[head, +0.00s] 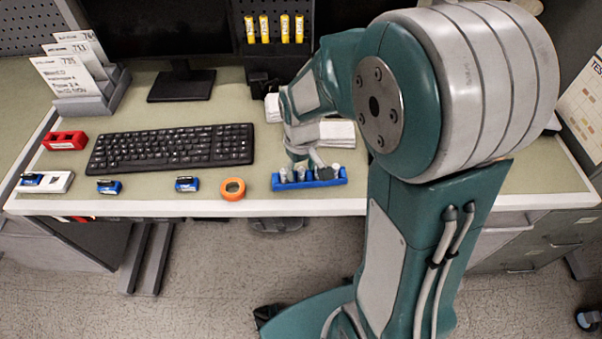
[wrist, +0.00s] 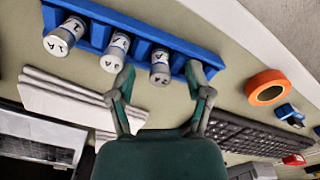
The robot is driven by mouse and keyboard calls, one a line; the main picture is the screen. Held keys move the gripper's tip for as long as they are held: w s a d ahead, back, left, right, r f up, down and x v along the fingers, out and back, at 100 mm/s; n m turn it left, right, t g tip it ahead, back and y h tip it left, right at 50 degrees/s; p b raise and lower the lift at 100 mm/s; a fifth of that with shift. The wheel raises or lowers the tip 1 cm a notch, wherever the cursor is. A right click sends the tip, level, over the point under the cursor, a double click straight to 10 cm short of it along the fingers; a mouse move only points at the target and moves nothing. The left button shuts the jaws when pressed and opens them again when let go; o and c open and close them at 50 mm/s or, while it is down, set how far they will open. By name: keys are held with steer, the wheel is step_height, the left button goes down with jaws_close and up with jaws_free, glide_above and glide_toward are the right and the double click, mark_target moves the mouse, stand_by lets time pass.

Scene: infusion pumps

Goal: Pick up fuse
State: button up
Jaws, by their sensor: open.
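A blue rack (head: 308,184) lies near the desk's front edge in the head view and fills the top of the wrist view (wrist: 130,25). Several silver-white cylindrical fuses with handwritten labels stand in it. In the wrist view, one fuse (wrist: 66,36) is at the left, one (wrist: 115,52) is near the middle, and one (wrist: 160,67) is further right. My gripper (wrist: 162,82) is open, its fingertips on either side of the right-hand fuse, with gaps visible. In the head view my gripper (head: 305,163) is over the rack and partly hides the fuses.
An orange tape roll (head: 232,189) and small blue objects (head: 187,184) lie left of the rack. A black keyboard (head: 170,147) is behind them. White stacked papers (head: 337,133) lie behind the rack. The desk's front edge is close.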

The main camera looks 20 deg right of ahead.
steer(key=shift+f, duration=0.2)
jaws_close()
steer(key=shift+r, duration=0.1)
